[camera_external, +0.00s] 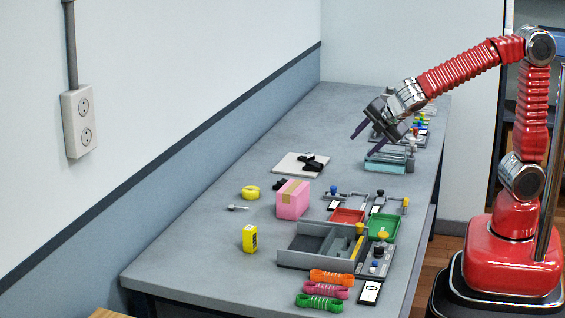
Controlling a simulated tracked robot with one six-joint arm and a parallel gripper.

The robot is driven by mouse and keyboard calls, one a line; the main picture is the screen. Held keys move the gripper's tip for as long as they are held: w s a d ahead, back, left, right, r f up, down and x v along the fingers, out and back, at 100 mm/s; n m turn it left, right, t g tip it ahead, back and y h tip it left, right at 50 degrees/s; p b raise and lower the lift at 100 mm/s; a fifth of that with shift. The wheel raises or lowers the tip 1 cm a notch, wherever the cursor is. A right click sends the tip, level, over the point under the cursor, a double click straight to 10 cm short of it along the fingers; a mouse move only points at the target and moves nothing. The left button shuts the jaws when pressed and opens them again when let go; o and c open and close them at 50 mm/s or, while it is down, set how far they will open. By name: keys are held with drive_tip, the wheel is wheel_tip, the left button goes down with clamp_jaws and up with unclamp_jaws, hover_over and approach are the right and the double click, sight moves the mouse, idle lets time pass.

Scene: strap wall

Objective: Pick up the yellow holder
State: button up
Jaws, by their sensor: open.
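A small upright yellow block-like thing (249,239) with a dark mark on its front stands on the grey table, left of a grey tray. A low rounded yellow thing (250,192) lies farther back, left of a pink box. I cannot tell for sure which of the two is the yellow holder. My gripper (376,139) is open and empty, in the air over the far part of the table. It points down to the left, well behind and to the right of both yellow things and apart from them.
The pink box (292,199) stands close to the rounded yellow thing. The grey compartment tray (290,262) and red (347,215) and green (383,228) trays fill the right side. Bundled straps (325,289) lie in front. The table's left strip along the wall is mostly clear.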

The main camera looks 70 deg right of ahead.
drive_tip(key=w+a+f+n+t, duration=0.2)
drive_tip(key=w+a+n, duration=0.4)
drive_tip(key=w+a, duration=0.2)
drive_tip(key=n+t+y, duration=0.4)
drive_tip(key=n, duration=1)
approach(251, 228)
drive_tip(key=shift+w+d+f, duration=0.1)
drive_tip(key=shift+w+f, duration=0.1)
drive_tip(key=shift+f, duration=0.1)
drive_tip(key=shift+x, duration=4.35)
drive_tip(key=shift+w+r, duration=0.15)
drive_tip(key=shift+x, duration=2.5)
